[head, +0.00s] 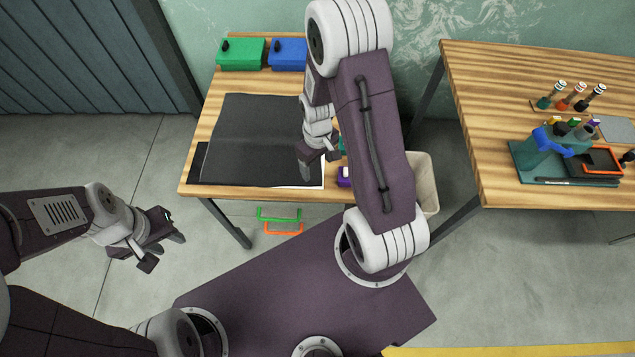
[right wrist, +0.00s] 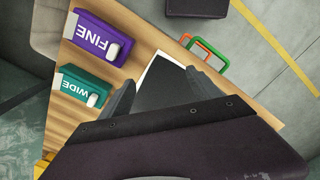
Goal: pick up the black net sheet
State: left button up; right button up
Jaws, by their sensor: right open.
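The black net sheet (head: 245,140) lies flat on the left wooden table, with a darker black strip (head: 196,165) along its left and front side. A white edge (head: 316,174) shows under its front right corner. The sheet also shows in the right wrist view (right wrist: 165,88), between the fingertips. My right gripper (head: 318,164) is open and empty over the sheet's right front part; I cannot tell whether it touches. It also shows in the right wrist view (right wrist: 160,88). My left gripper (head: 162,250) is open and empty, off the table to the front left.
A green box (head: 241,54) and a blue box (head: 287,53) stand at the table's back. A purple FINE block (right wrist: 97,38) and teal WIDE block (right wrist: 82,86) sit beside the sheet. Green and orange handles (head: 281,220) show at the front. A bin (head: 424,180) stands right of the table.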

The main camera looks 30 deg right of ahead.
aim_at(317, 182)
notch_tip(317, 182, down, 7)
jog(key=b, duration=0.5)
jog(key=shift+w, duration=0.15)
jog(key=shift+f+b, duration=0.55)
jog(key=shift+f, duration=0.05)
jog(key=shift+r, duration=0.1)
jog(key=shift+c, duration=0.4)
